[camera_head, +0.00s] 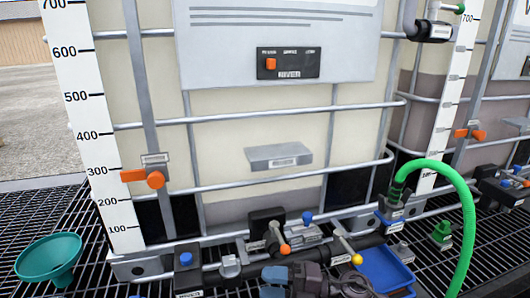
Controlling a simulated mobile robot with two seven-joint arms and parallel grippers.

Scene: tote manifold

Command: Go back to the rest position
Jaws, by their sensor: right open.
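My right gripper (325,282) shows dark at the bottom edge, just in front of the black manifold pipe (235,274). It is open and I see nothing held in it, though its lower part is cut off by the frame. Above it are a valve with an orange-tipped lever (279,240) and one with a yellow-knobbed handle (348,250). I cannot tell whether the gripper touches the pipe. My left gripper is not in view.
A caged tote (260,130) with a level scale (90,130) stands behind. A teal funnel (48,259) rests on the grating at left. A blue tray (385,268) lies right of the gripper. A green hose (462,215) arches down at right.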

